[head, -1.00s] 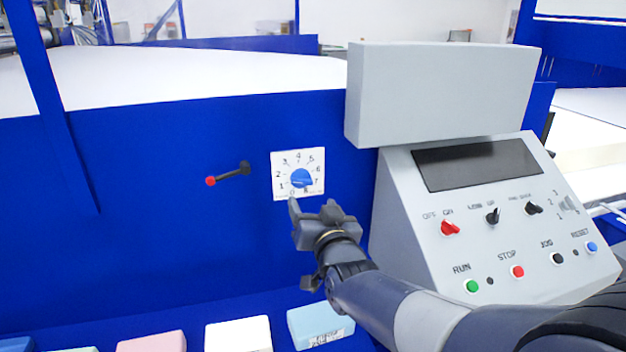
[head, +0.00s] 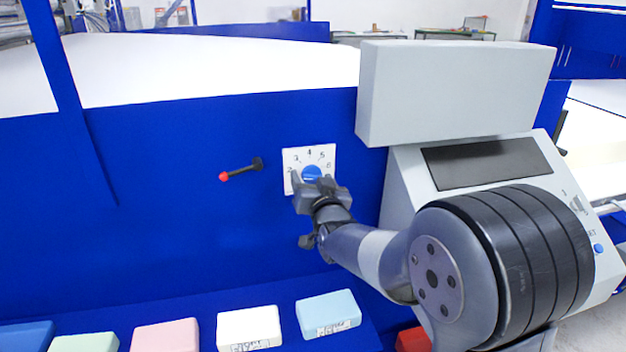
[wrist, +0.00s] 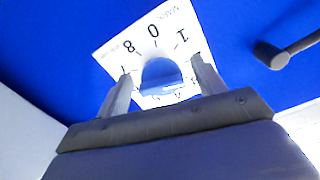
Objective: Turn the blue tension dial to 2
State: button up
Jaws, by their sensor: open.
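The blue tension dial (head: 312,173) sits on a white numbered plate (head: 322,154) on the blue machine wall. My gripper (head: 316,186) is at the plate's lower part and hides the low numbers in the head view. In the wrist view the dial (wrist: 161,77) shows between the two open fingers (wrist: 160,82), one on each side, with the plate (wrist: 135,38) upside down and 0, 1 and 8 readable. I cannot tell whether the fingers touch the dial. The dial's pointer setting is not readable now.
A black lever with a red knob (head: 224,176) sticks out left of the plate. The grey control console (head: 398,190) stands to the right, partly behind my arm. Several foam blocks, including a white one (head: 249,322) and a light blue one (head: 328,308), lie on the ledge below.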

jog(key=shift+c, duration=0.5)
jog(key=c, duration=0.9)
jog(key=shift+f+b, duration=0.1)
jog(key=shift+b, duration=0.2)
jog(key=shift+n+b, duration=0.4)
jog(key=shift+b, duration=0.5)
jog(key=o, duration=1)
